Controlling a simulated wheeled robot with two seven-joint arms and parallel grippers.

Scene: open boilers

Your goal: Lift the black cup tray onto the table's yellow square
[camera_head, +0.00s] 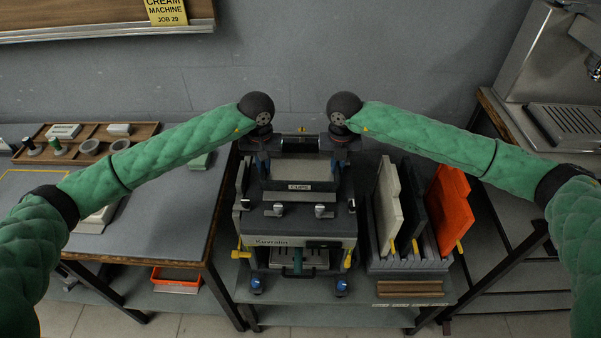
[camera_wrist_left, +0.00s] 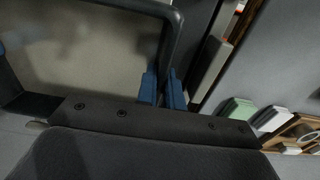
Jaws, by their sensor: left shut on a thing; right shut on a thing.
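The black cup tray (camera_head: 299,171) sits on top of the boxy machine (camera_head: 300,225) in the middle, above its "CUPS" label. Its dark raised rim (camera_wrist_left: 176,40) and pale inside show in the left wrist view. My left gripper (camera_head: 262,158) is shut on the tray's left side; its blue fingertips (camera_wrist_left: 163,90) pinch the rim in the left wrist view. My right gripper (camera_head: 339,158) is shut on the tray's right side. Both wrists hide part of the tray's ends. The grey table (camera_head: 165,215) stands at left, with part of a yellow outline (camera_head: 38,170) showing behind my left arm.
A wooden tray with small items (camera_head: 95,135) lies at the table's back. A pale block (camera_head: 97,219) and a green block (camera_head: 201,161) are also on the table. A rack of upright panels (camera_head: 410,262) stands right of the machine. A steel machine (camera_head: 555,65) is at far right.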

